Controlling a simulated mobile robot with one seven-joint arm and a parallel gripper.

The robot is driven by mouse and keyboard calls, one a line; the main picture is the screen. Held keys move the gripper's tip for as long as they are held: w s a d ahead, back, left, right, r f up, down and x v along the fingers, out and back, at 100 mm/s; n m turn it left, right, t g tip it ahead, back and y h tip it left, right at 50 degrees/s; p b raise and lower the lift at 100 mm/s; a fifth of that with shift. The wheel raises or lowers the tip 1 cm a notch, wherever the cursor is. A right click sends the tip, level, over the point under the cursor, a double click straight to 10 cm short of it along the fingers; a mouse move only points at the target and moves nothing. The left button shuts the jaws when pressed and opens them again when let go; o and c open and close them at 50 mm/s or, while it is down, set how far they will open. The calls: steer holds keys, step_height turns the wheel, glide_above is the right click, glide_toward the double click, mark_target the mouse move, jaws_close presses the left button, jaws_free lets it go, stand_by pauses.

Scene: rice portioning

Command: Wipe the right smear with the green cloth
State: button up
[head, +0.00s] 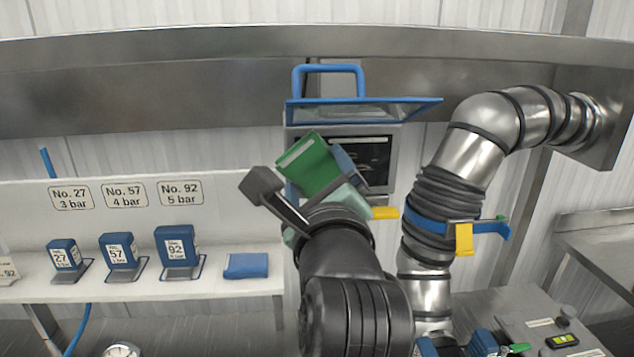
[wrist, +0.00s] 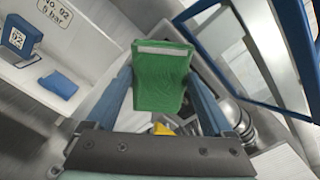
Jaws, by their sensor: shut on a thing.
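My gripper (head: 312,190) is raised in the middle of the head view, in front of a steel-framed opening. It is shut on the green cloth (head: 308,163), a thick green pad with a pale strip along one edge. In the wrist view the green cloth (wrist: 162,78) sits between the two blue fingers of my gripper (wrist: 163,95). It appears clear of any surface. A blue-framed glass panel (head: 365,110) is tilted up above the opening, and its frame (wrist: 292,30) crosses the right of the wrist view. I cannot make out the right smear in either view.
A metal pipe (head: 470,150) with a blue clamp and yellow tag rises close to the right of my arm. A white shelf (head: 215,288) at left holds blue numbered blocks (head: 119,251) and a folded blue cloth (head: 246,265). A control box (head: 550,325) stands at lower right.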

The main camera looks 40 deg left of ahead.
steer(key=shift+w+a, duration=0.25)
stand_by(0.6)
steer(key=shift+w+d+r+p, duration=0.1)
steer(key=shift+w+d+p, duration=0.5)
steer(key=shift+w+d, duration=0.9)
steer(key=shift+w+d+r+p, duration=0.1)
steer(key=shift+w+d+p, duration=0.45)
steer(key=shift+w+d, duration=0.9)
steer(key=shift+w+a, duration=0.15)
steer(key=shift+a, duration=0.05)
steer(key=shift+p, duration=0.45)
steer(key=shift+s+a+p, duration=1.05)
steer(key=shift+s+a, duration=0.35)
steer(key=shift+s, duration=0.2)
steer(key=shift+s+a+p, duration=1.05)
steer(key=shift+s+a, duration=0.3)
steer(key=shift+s, duration=0.2)
steer(key=p+v, duration=0.1)
steer(key=v, duration=0.5)
